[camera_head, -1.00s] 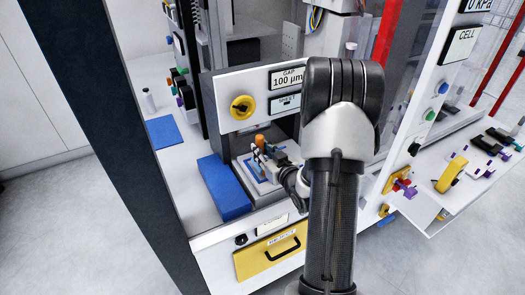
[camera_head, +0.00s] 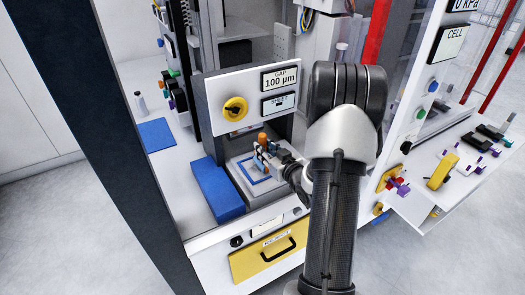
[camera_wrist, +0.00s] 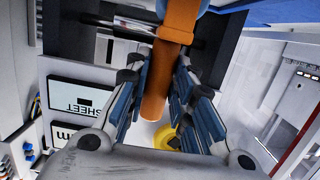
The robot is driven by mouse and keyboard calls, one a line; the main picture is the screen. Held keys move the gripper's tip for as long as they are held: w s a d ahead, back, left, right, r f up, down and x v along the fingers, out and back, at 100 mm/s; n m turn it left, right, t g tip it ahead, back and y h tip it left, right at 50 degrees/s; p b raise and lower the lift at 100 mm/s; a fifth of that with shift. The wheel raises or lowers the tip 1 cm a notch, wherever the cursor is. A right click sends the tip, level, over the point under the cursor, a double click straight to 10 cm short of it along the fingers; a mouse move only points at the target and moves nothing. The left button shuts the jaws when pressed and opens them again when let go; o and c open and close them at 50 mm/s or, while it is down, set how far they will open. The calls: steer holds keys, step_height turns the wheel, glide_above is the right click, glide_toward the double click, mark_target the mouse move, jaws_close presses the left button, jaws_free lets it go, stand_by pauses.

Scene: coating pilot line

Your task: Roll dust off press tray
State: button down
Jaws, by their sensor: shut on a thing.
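The press tray (camera_head: 238,176) is a pale plate with a blue-edged square, in the opening below the gauge panel. My gripper (camera_head: 262,156) is over the tray's upper right part in the head view. It is shut on the orange handle of the roller (camera_head: 262,138). The wrist view shows the orange handle (camera_wrist: 164,75) between my gripper's fingers (camera_wrist: 165,95). The roller's working end is hidden in the head view, so I cannot tell whether it touches the tray. Dust on the tray is too small to make out.
A blue block (camera_head: 216,190) stands close left of the tray. A yellow reject drawer (camera_head: 268,258) is below the front edge. A flat blue pad (camera_head: 156,134) lies further left.

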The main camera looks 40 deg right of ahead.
steer(key=shift+s+d, duration=0.35)
steer(key=shift+d, duration=1.1)
steer(key=shift+s+d, duration=0.35)
steer(key=shift+d, duration=1.15)
steer(key=shift+s+d, duration=0.35)
steer(key=shift+d, duration=1.35)
steer(key=shift+w, duration=0.15)
steer(key=shift+a, duration=0.1)
steer(key=shift+w+a+f, duration=0.1)
steer(key=shift+w+a, duration=0.1)
steer(key=shift+a, duration=0.55)
steer(key=shift+w+a, duration=0.15)
steer(key=shift+a, duration=0.55)
steer(key=shift+w+a+f, duration=0.1)
steer(key=shift+w+a, duration=0.1)
steer(key=shift+a, duration=0.55)
steer(key=shift+w+a+r, duration=0.1)
steer(key=shift+w+a, duration=0.1)
steer(key=shift+a, duration=0.65)
steer(key=shift+w+a+r, duration=0.1)
steer(key=shift+w+a, duration=0.15)
steer(key=shift+a, duration=0.6)
steer(key=shift+w+a+r, duration=0.1)
steer(key=shift+w+a, duration=0.1)
steer(key=shift+a, duration=0.65)
